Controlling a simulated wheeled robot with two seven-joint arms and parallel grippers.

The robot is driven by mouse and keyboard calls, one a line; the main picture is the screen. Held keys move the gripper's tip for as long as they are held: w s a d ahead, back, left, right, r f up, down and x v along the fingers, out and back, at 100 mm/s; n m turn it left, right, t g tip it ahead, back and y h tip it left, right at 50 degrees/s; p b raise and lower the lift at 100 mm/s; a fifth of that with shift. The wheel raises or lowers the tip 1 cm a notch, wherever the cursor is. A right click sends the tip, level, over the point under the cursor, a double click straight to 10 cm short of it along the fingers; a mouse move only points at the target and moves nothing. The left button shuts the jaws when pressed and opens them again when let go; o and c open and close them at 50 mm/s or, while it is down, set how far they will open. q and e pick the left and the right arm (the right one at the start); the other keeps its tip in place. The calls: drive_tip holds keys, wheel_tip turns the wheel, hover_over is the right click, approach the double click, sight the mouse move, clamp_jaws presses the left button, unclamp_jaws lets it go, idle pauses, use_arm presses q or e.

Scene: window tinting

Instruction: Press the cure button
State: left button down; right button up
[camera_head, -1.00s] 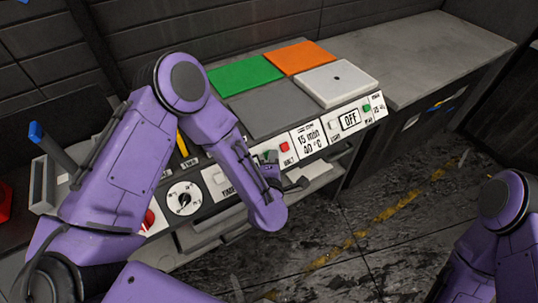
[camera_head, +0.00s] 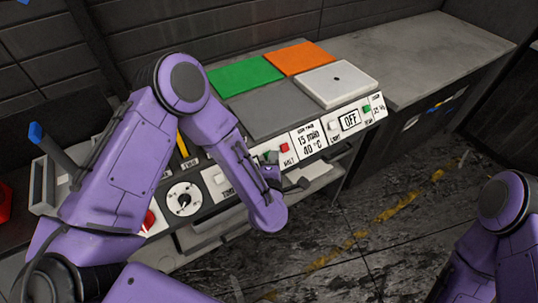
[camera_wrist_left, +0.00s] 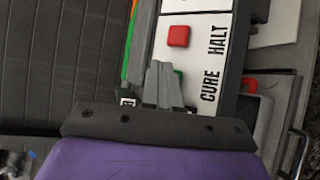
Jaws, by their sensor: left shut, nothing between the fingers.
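The cure button shows in the left wrist view as a green sliver (camera_wrist_left: 179,73) beside the fingertips, above the word CURE. The fingers hide most of it. My left gripper (camera_wrist_left: 162,68) is shut and empty, its tips over or at the button; I cannot tell whether they touch it. In the head view my left gripper (camera_head: 269,160) is small and partly hidden by its own wrist, at the front panel left of the red halt button (camera_head: 284,147). The halt button also shows in the left wrist view (camera_wrist_left: 178,36), clear of the fingers. My right gripper is out of view.
The sloped control panel (camera_head: 318,140) carries a dial (camera_head: 184,198), an OFF display (camera_head: 349,120) and other switches. Green (camera_head: 243,75) and orange (camera_head: 299,58) sheets lie behind it. The grey bench (camera_head: 430,55) at the right is clear.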

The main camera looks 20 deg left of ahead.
use_arm(q)
drive_tip(key=shift+f, duration=0.1)
idle(0.7)
drive_tip(key=shift+w+a+f+b, duration=0.2)
drive_tip(key=shift+a+b, duration=0.05)
drive_tip(key=shift+b, duration=0.05)
drive_tip(key=shift+w+a+f+b, duration=0.2)
drive_tip(key=shift+a+f+b, duration=0.05)
drive_tip(key=shift+f+b, duration=0.05)
idle(0.8)
drive_tip(key=shift+r, duration=0.1)
drive_tip(key=shift+s+d+r+p, duration=0.4)
drive_tip(key=shift+d+r+p, duration=0.05)
drive_tip(key=shift+d+r, duration=0.05)
idle(0.3)
drive_tip(key=s+d+r+p, duration=0.2)
drive_tip(key=r, duration=0.1)
drive_tip(key=shift+s+d+r, duration=0.1)
drive_tip(key=shift+d+r, duration=0.2)
drive_tip(key=shift+d, duration=0.1)
